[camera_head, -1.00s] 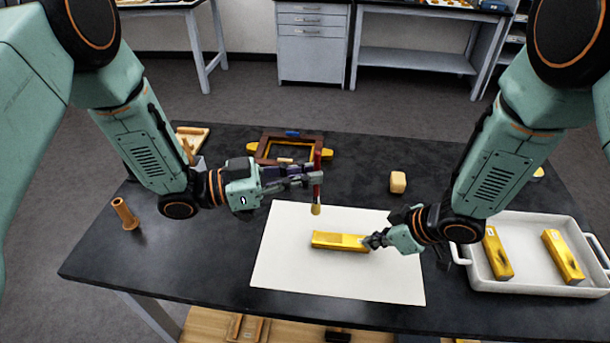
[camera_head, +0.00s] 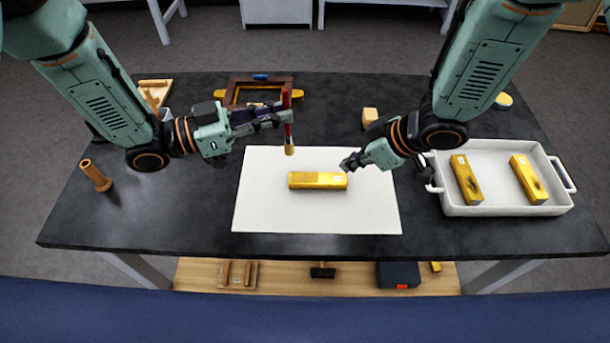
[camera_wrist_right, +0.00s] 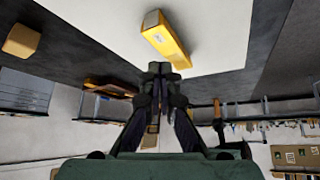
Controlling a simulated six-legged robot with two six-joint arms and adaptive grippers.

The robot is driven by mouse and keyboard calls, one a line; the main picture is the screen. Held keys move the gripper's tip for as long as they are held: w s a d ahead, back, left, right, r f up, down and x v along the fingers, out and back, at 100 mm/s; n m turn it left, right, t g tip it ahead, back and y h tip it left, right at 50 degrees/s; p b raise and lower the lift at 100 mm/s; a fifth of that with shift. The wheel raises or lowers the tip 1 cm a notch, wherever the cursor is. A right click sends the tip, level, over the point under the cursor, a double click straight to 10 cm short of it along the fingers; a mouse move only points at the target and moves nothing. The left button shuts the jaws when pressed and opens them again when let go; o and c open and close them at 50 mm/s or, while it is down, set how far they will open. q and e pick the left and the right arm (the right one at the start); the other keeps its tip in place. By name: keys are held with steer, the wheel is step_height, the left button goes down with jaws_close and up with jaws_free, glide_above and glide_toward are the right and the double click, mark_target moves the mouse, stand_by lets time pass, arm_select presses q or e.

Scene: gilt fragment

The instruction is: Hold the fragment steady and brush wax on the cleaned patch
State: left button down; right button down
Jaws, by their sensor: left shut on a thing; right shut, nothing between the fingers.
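A gilt fragment (camera_head: 318,181), a golden bar with a paler patch toward its right part, lies on a white sheet (camera_head: 270,215) on the dark table. My left gripper (camera_head: 287,117) is shut on a red-handled brush (camera_head: 288,130), held upright with its yellowish bristles down, above the sheet and behind the fragment. In the right wrist view the fragment (camera_wrist_right: 166,36) lies beyond the closed fingertips (camera_wrist_right: 159,68).
A white tray (camera_head: 508,210) with two golden bars stands at the right. A yellowish block (camera_head: 370,117) sits behind my right gripper. A brown frame (camera_head: 257,85) lies at the back, and an orange-brown cylinder (camera_head: 95,176) stands at the left. The sheet's front is clear.

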steer(key=shift+r, duration=0.6)
steer(key=v, duration=1.2)
steer(key=shift+d, duration=0.1)
steer(key=shift+f, duration=0.1)
